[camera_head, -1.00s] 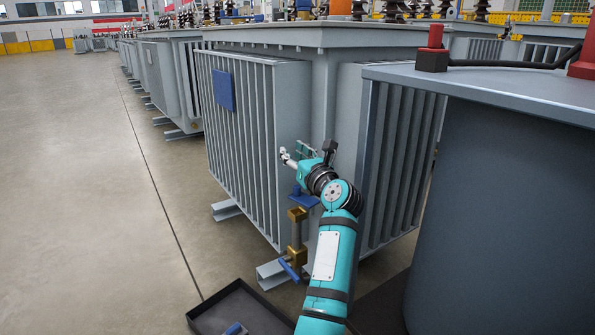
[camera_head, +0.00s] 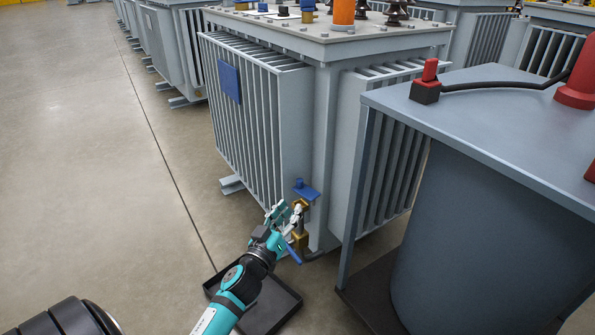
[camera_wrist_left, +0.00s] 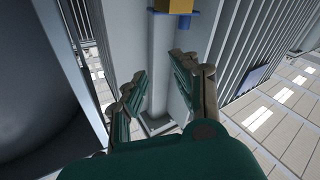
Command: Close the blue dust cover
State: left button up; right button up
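The blue dust cover (camera_head: 306,191) is a small flat blue piece with a knob, above the brass valve (camera_head: 300,240) at the lower corner of the grey transformer. It looks swung up, off the valve's top. My left gripper (camera_head: 287,213) is just left of and below the cover and overlaps the valve in the head view; contact cannot be told. In the left wrist view its fingers (camera_wrist_left: 158,75) are spread apart with nothing between them. A blue plate (camera_wrist_left: 173,13) and brass block (camera_wrist_left: 173,5) show past the fingertips at the top edge. My right gripper is not in view.
A blue valve handle (camera_head: 293,254) hangs low on the valve. A black tray (camera_head: 286,318) lies on the floor below my arm. A large grey tank (camera_head: 470,220) stands close on the right. Open floor (camera_head: 90,170) lies to the left.

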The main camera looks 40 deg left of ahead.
pick_arm(q)
jog(key=s+a+f+m+g+y+p, duration=0.1)
jog(key=s+a+m+g, duration=0.1)
jog(key=s+m, duration=0.15)
jog(key=b, duration=0.2)
send_near(299, 182)
jog(key=x, duration=0.9)
jog(key=shift+w, duration=0.1)
grip_shut()
